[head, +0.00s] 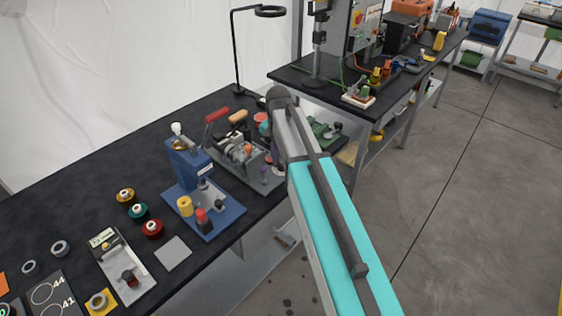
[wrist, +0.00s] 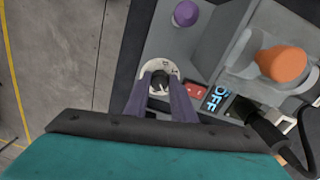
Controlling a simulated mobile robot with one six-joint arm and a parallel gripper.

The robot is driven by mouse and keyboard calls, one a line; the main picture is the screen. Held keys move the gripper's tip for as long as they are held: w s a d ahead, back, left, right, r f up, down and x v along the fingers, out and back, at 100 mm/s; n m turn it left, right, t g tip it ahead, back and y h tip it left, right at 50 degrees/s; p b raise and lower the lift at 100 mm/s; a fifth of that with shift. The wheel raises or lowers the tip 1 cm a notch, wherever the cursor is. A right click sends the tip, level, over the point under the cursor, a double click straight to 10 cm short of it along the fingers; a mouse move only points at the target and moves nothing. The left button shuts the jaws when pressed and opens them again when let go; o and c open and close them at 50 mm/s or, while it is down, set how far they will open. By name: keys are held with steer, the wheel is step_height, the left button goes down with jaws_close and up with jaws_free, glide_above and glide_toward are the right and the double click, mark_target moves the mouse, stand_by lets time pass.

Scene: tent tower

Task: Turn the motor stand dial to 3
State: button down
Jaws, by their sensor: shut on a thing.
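The motor stand (head: 240,155) is a grey machine on the black bench, partly hidden behind my arm in the head view. In the wrist view its dial (wrist: 158,67) has a black knob on a pale round scale plate. My gripper (wrist: 160,80) has its two purple fingers on either side of the knob, shut on it. The scale marks are too small and partly covered, so I cannot tell which number the knob points to. A red switch (wrist: 196,90) sits right of the dial, beside a lit display (wrist: 215,98) that reads OFF.
In the head view a blue press (head: 190,165) is left of the motor stand. Spools lie farther left. A second bench (head: 300,77) stands behind; the floor at right is clear.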

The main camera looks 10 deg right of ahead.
mark_target(280, 164)
steer(key=c, duration=1.5)
jaws_free()
steer(key=shift+r, duration=0.1)
steer(key=shift+w+a+r+b, duration=0.1)
steer(key=shift+r+b, duration=0.7)
steer(key=shift+r, duration=2.65)
steer(key=shift+w+a+r+b, duration=0.1)
steer(key=shift+r+b, duration=0.65)
steer(key=shift+r, duration=2.65)
steer(key=shift+d+f, duration=0.1)
